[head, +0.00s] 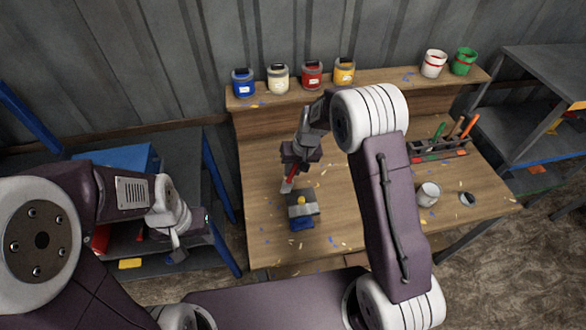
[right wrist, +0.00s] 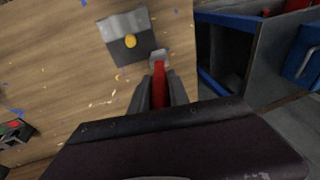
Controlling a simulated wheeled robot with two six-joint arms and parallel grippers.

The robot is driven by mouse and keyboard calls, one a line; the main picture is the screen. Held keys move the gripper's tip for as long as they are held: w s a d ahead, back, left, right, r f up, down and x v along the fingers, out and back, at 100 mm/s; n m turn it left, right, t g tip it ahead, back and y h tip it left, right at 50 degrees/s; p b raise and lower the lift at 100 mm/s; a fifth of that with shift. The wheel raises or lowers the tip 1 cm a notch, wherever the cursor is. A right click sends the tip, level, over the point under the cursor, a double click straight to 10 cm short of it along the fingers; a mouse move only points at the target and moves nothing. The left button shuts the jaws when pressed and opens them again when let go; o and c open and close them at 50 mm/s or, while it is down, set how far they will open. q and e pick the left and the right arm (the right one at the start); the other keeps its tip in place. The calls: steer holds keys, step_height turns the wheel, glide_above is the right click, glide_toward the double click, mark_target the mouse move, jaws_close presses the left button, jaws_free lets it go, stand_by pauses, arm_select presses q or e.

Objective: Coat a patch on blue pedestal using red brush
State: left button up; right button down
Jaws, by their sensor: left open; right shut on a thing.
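My right gripper (head: 294,163) is shut on the red brush (head: 288,184), whose pale tip points down over the table. In the right wrist view the red handle (right wrist: 160,85) lies between the fingers (right wrist: 161,95), with its grey end beside the block. My left gripper (head: 177,246) is open and empty, left of the table by the blue-framed shelf.
Blue (head: 243,83), white (head: 278,79), red (head: 312,75) and yellow (head: 344,71) paint jars stand on the back ledge. White (head: 433,64) and green (head: 464,61) buckets stand farther right. A tool rack (head: 437,147) and grey cup (head: 428,194) are on the table's right.

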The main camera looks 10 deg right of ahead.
steer(key=shift+f+b, duration=0.45)
steer(key=shift+f, duration=0.05)
steer(key=shift+d, duration=0.1)
stand_by(0.3)
